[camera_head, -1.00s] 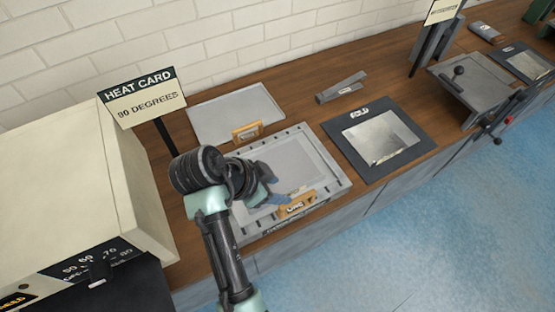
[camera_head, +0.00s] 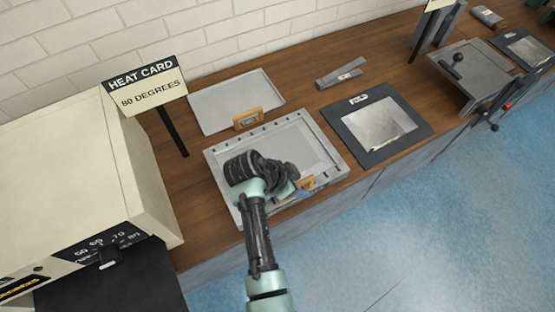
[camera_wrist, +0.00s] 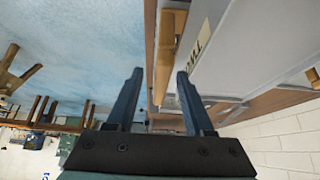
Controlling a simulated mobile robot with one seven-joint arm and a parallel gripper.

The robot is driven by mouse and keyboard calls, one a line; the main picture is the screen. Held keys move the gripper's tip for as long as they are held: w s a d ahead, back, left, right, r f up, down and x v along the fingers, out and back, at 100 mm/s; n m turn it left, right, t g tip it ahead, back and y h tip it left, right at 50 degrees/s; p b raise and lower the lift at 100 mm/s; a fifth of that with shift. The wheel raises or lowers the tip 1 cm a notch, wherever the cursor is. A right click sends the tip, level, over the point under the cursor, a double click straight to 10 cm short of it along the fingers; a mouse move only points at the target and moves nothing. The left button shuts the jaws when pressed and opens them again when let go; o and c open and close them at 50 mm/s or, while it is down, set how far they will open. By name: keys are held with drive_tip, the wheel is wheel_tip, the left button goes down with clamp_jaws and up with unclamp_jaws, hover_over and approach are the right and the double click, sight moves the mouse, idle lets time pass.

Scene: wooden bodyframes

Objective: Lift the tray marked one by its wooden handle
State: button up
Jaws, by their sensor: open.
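In the head view a grey tray (camera_head: 305,140) sits in a metal frame (camera_head: 213,165) on the bench, with a wooden handle (camera_head: 307,182) at its front. The handle is partly hidden by my gripper (camera_head: 292,186), and its marking is too small to read now. In the wrist view my gripper (camera_wrist: 160,72) is open and empty, its two blue-grey fingers apart. A wooden handle (camera_wrist: 164,58) lies ahead of the gap between them; I cannot tell if they touch it. A second grey tray (camera_head: 232,98) with a wooden handle (camera_head: 248,118) lies behind.
A cream heater box (camera_head: 70,170) stands at left, beside the heat card sign (camera_head: 145,85) reading 80 degrees. A dark-framed plate marked "FOLD" (camera_head: 352,140) lies to the right. A small grey tool (camera_head: 340,78) lies behind it. Blue floor (camera_head: 420,230) is clear in front.

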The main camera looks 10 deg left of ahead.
drive_tip(key=shift+x, duration=1)
clamp_jaws()
idle(0.6)
drive_tip(key=shift+w+r, duration=0.15)
